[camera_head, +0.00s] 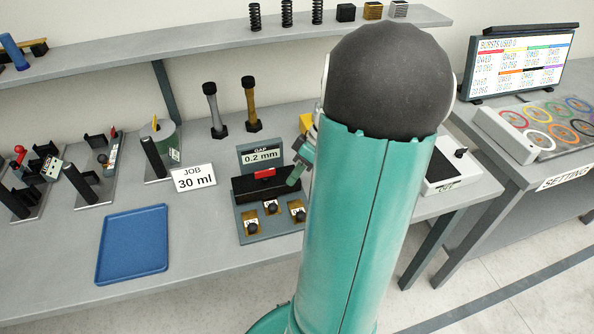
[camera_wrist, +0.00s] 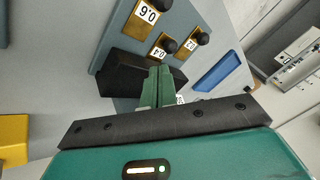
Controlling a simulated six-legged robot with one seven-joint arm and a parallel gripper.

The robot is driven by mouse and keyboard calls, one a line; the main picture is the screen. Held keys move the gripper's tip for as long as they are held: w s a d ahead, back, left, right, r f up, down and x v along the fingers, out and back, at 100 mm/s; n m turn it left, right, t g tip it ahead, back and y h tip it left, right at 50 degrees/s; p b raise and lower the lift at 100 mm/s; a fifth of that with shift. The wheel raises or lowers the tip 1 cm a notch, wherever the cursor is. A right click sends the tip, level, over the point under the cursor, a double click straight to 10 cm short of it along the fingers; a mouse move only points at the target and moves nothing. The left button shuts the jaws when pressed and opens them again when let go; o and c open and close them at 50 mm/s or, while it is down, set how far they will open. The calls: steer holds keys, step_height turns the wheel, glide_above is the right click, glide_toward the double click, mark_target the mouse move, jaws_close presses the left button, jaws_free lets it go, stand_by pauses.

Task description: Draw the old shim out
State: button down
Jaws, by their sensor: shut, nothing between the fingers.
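A black block (camera_head: 250,188) stands on the grey gap fixture (camera_head: 246,235), in front of a sign reading GAP 0.2 mm (camera_head: 261,155). A red piece (camera_head: 264,173) shows at the block's top; I cannot tell whether it is the old shim. My gripper (camera_head: 293,180) is shut and empty at the block's right end. In the wrist view the closed green fingers (camera_wrist: 159,72) lie over the black block (camera_wrist: 122,75) and hide part of it. Contact is unclear. Several tan shims with black knobs (camera_wrist: 151,12) sit in the fixture, labelled 0.6, 0.4 and one hard to read.
A blue tray (camera_head: 132,244) lies left on the bench, with clear bench around it. A JOB 30 ml card (camera_head: 194,178) stands left of the fixture. Two upright bolts (camera_head: 215,112) stand behind. My arm covers the bench right of the fixture.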

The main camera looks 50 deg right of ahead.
mark_target(271, 201)
steer(key=x, duration=0.6)
steer(key=shift+w+a+f, duration=0.1)
steer(key=shift+f, duration=0.1)
steer(key=shift+a, duration=0.1)
